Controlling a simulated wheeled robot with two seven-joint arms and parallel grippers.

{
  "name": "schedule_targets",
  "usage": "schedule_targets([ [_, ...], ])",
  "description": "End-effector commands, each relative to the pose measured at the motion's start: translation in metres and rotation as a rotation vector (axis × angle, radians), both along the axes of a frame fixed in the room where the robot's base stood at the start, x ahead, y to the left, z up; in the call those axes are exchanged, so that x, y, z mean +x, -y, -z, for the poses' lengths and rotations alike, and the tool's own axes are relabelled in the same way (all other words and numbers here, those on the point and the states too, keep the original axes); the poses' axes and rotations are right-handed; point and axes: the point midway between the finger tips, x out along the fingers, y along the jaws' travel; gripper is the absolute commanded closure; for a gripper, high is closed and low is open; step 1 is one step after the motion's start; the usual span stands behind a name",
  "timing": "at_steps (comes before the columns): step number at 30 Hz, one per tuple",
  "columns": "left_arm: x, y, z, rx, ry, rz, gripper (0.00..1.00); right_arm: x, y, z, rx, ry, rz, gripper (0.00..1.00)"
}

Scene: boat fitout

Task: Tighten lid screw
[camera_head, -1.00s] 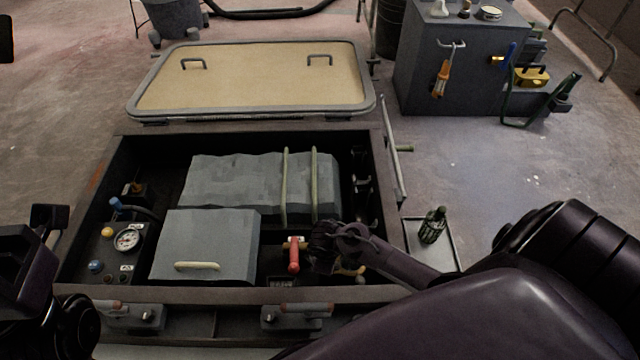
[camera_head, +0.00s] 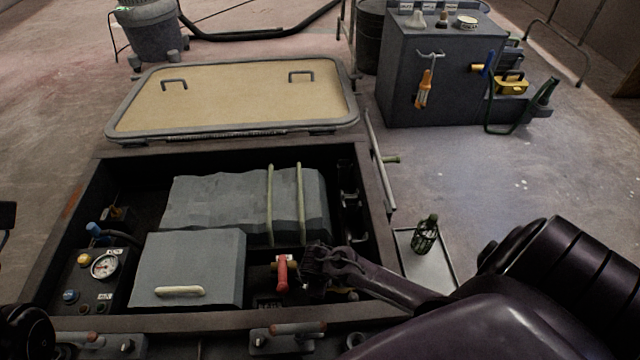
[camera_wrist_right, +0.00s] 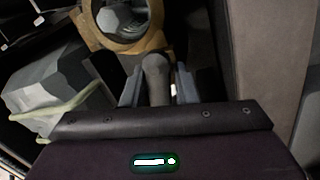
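My right gripper (camera_head: 314,262) is low inside the open hatch well, just right of a red-handled valve (camera_head: 281,273). In the right wrist view its two grey fingers (camera_wrist_right: 158,88) stand either side of a grey round-ended stem (camera_wrist_right: 156,72). A thin gap shows beside the right finger, so it looks open around the stem. Just beyond is a brass-coloured ring (camera_wrist_right: 152,42) with a grey hexagonal piece (camera_wrist_right: 120,20) inside. I cannot tell for sure which part is the lid screw. In the head view my right gripper hides this spot. My left gripper is not in view; only dark arm parts show at the left edge.
A grey box (camera_head: 190,260) with a pale handle and a strapped grey block (camera_head: 225,205) fill the well's middle. A gauge panel (camera_head: 90,280) is at left. The hatch lid (camera_head: 235,103) lies open behind. A tray (camera_head: 446,266) with a green bottle (camera_head: 425,234) is at right.

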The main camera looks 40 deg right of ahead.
Motion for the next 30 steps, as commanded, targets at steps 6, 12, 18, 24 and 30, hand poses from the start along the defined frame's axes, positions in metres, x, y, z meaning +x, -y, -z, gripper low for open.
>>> schedule_targets([
  [6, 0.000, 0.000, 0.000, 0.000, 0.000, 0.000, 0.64, 0.000, 0.000, 0.000, 0.000, 0.000, 0.000, 0.99],
  [12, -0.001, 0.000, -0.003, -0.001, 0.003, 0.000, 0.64, 0.000, 0.000, -0.001, 0.000, 0.000, 0.017, 0.99],
  [18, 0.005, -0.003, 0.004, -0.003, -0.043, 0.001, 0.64, 0.000, -0.002, -0.004, 0.000, -0.001, 0.095, 0.99],
  [24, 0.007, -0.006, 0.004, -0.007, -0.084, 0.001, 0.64, -0.001, -0.004, -0.005, 0.003, -0.001, 0.246, 0.99],
  [30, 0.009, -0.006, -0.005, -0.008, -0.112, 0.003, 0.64, -0.001, -0.006, -0.005, 0.003, -0.001, 0.433, 0.99],
])
